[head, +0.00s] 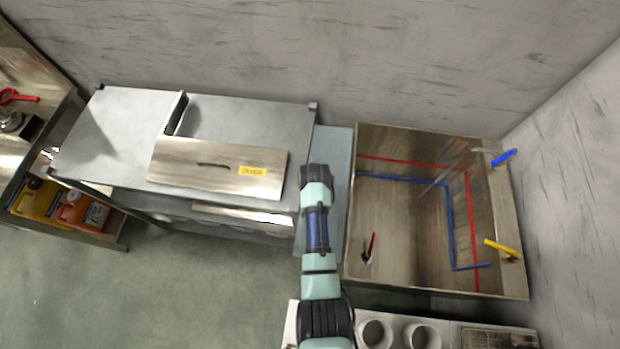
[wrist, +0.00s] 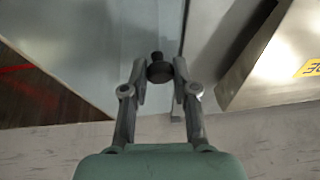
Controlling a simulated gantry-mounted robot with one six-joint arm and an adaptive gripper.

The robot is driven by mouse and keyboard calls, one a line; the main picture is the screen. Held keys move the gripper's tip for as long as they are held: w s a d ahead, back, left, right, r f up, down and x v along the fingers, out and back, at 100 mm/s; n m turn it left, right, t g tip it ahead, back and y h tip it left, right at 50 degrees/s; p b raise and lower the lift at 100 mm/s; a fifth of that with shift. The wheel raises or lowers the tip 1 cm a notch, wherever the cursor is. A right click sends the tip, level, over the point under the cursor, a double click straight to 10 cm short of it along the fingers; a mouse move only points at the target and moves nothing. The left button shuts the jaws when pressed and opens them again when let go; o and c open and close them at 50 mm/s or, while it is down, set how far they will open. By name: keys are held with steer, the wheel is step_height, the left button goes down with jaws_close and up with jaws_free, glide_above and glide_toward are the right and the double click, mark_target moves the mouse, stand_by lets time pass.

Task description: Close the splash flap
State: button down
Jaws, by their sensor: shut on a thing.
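A flat blue-grey panel (head: 339,150), which looks like the splash flap, lies between the steel counter and the sink basin in the head view. My arm covers part of it. The panel (wrist: 120,35) also fills the middle of the wrist view. A small dark knob (wrist: 157,73) shows against it. My gripper (wrist: 160,82) is shut on this knob, with a finger on each side. In the head view the gripper is hidden beneath my arm. I cannot tell the panel's exact tilt or where its hinge is.
The steel sink basin (head: 400,225), with red and blue lines inside, stands right of the panel. The steel counter (head: 250,118) stands left, carrying a labelled plate (head: 215,178) and an upright strip (head: 175,113). White cups (head: 375,333) stand in front. A grey wall is behind.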

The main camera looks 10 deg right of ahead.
stand_by(0.4)
steer(key=c, duration=0.9)
jaws_free()
steer(key=shift+a, duration=0.15)
steer(key=shift+r, duration=0.1)
steer(key=v, duration=1.2)
